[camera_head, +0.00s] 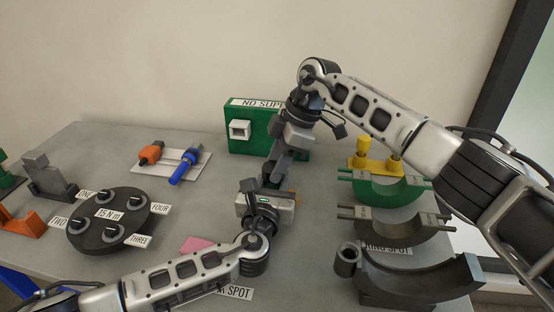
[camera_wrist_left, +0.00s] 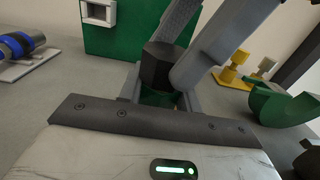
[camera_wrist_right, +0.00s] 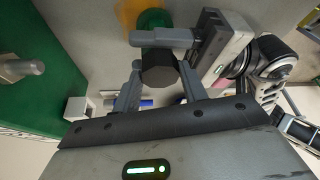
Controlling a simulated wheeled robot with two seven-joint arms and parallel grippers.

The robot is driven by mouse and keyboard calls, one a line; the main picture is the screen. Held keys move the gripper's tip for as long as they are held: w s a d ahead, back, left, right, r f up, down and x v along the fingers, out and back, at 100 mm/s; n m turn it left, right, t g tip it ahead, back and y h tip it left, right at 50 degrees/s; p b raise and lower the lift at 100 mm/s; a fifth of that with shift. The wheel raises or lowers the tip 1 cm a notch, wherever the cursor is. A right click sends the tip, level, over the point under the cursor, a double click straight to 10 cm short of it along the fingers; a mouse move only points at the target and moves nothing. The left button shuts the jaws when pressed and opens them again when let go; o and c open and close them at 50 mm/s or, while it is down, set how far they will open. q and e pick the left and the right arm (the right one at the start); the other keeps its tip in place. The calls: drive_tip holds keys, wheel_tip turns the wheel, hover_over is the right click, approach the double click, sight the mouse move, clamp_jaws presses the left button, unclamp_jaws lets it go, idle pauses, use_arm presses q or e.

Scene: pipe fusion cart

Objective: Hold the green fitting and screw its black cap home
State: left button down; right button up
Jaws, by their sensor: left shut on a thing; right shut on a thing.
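The green fitting (camera_wrist_left: 158,98) is between the fingers of my left gripper (camera_wrist_left: 157,100), which is shut on it above the table. Its green body also shows in the right wrist view (camera_wrist_right: 153,19). The black cap (camera_wrist_left: 157,66) sits at the fitting's upper end; it also shows in the right wrist view (camera_wrist_right: 160,70). My right gripper (camera_wrist_right: 160,78) is shut on the cap from above. In the head view the right gripper (camera_head: 275,172) and left gripper (camera_head: 270,186) meet closely and hide most of the fitting. Whether the cap is fully seated cannot be told.
A green box (camera_head: 240,145) with a white socket stands behind the grippers. A dark round turntable (camera_head: 108,216) with numbered posts is at left, a white plate (camera_head: 190,165) with orange and blue tools behind it. Green and grey curved holders (camera_head: 390,192) stand at right.

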drive_tip(key=m+t, duration=0.1)
drive_tip(key=m, duration=0.2)
drive_tip(key=m+t, duration=0.1)
drive_tip(key=m, duration=0.2)
drive_tip(key=shift+s, duration=0.2)
drive_tip(key=o, duration=0.9)
drive_tip(key=shift+o, duration=0.2)
drive_tip(key=shift+r, duration=2.3)
drive_tip(key=shift+c, duration=0.4)
